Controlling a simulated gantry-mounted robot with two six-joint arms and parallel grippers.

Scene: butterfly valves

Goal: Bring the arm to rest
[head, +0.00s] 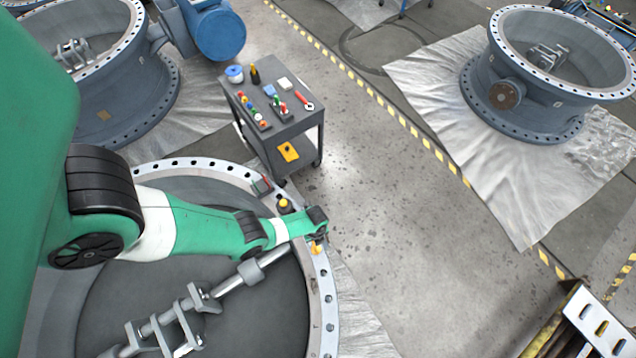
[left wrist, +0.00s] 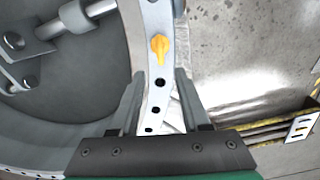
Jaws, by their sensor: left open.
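My left arm (head: 190,225), green with black joints, reaches in from the left over the large open valve body (head: 326,300). My left gripper (head: 317,234) is above the right part of the flange rim, its fingers mostly hidden by the wrist in the head view. In the left wrist view the gripper (left wrist: 160,76) is open and empty, its two fingers on either side of the white bolt-holed rim. A yellow winged piece (left wrist: 160,48) sits on the rim just beyond the fingertips; it also shows in the head view (head: 317,248). My right gripper is not in view.
A grey tool cart (head: 285,130) stands behind. Another valve (head: 530,100) is far right on sheeting. The floor between is clear.

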